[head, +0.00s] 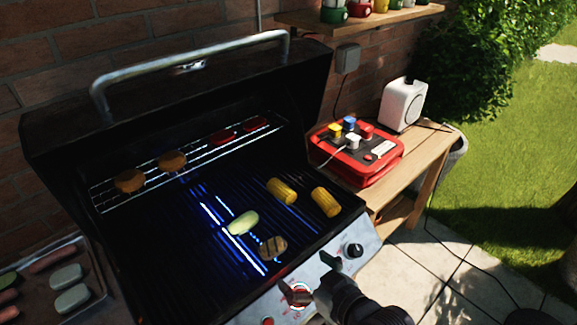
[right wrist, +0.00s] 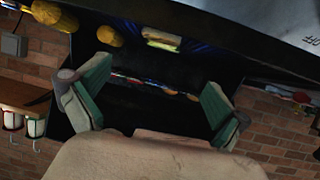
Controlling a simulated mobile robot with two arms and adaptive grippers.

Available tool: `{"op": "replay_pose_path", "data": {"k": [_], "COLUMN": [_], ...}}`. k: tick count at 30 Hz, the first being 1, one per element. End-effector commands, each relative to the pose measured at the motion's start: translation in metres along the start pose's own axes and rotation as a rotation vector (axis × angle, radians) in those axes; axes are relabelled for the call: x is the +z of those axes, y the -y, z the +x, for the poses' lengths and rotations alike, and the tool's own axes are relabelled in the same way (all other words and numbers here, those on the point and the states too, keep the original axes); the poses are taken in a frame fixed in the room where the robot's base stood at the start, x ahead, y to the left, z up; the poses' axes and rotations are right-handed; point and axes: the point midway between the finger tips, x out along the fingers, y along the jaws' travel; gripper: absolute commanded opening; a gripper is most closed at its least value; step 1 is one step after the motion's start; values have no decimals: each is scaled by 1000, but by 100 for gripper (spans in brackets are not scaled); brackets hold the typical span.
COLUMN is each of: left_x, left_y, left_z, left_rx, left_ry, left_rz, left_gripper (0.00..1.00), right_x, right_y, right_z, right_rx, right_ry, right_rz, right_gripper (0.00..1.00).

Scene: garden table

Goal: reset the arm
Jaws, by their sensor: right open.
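My right gripper (head: 312,277) is at the front edge of the grill (head: 160,280), in front of its control panel with the knobs. Its jaws are apart and nothing shows between them. In the right wrist view, its two green-padded fingers (right wrist: 155,95) are spread wide, with the dark grill beyond them. The right arm comes in from the bottom of the head view. It partly covers the front panel, and a red-ringed knob (head: 298,294) shows just behind the fingers. My left gripper is not in view.
The grill lid is open. Corn (head: 326,201), patties (head: 130,180) and other food lie on the grates. A metal tray (head: 99,285) of food is at lower left. A wooden side table (head: 432,155) holds a red box (head: 345,175) and a white device (head: 403,104).

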Motion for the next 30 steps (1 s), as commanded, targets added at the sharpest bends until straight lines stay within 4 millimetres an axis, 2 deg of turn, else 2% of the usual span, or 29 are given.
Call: {"op": "replay_pose_path", "data": {"k": [4,8,12,15,24,30], "left_x": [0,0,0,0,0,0], "left_y": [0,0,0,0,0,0], "left_z": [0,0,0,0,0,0], "left_rx": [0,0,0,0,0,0], "left_ry": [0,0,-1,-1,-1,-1], "left_rz": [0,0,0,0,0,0], "left_gripper": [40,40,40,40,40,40], "right_x": [8,46,94,120,173,220], "right_y": [-2,-9,-20,-26,-36,-40], "right_z": [-4,-23,-59,-85,-163,-125], "right_rx": [6,39,103,150,295,279], "right_ry": [36,203,430,562,883,894], "right_rz": [6,45,106,148,268,265], "right_gripper": [100,100,100,100,100,100]}}
